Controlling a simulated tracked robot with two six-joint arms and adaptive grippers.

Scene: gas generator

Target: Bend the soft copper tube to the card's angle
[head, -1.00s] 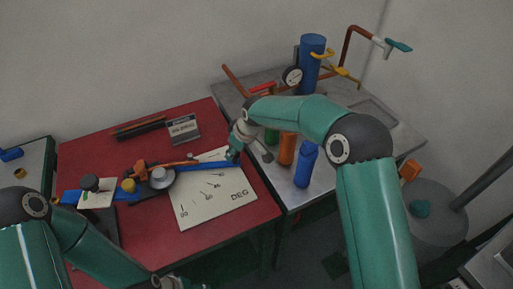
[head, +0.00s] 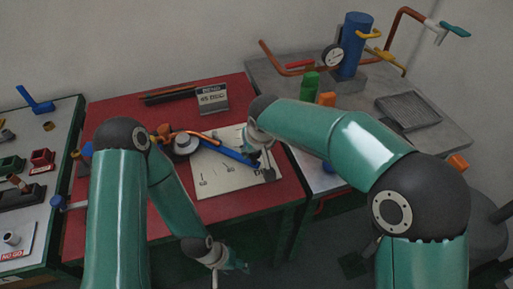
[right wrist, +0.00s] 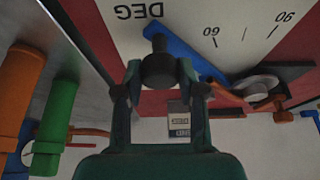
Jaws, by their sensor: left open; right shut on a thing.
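The tube bender's round former (head: 183,145) sits on the red bench. Its blue lever (head: 228,152) slants down to the right across the white degree plate (head: 222,184). A copper tube (head: 205,136) runs by the former, partly hidden by my left arm. The angle card (head: 212,97) stands behind; its number is too small to read. My right gripper (head: 256,155) is shut on the lever's outer end. In the right wrist view its fingers close on the black knob (right wrist: 158,68) of the blue lever (right wrist: 190,52). My left gripper (head: 228,266) is open and empty, in front of the bench.
A grey bench on the right bears a green cylinder (head: 310,86), a blue cylinder (head: 354,45), a gauge (head: 332,57) and copper pipes. A dark tray (head: 165,96) lies at the red bench's back. A left table (head: 50,130) holds coloured fixtures.

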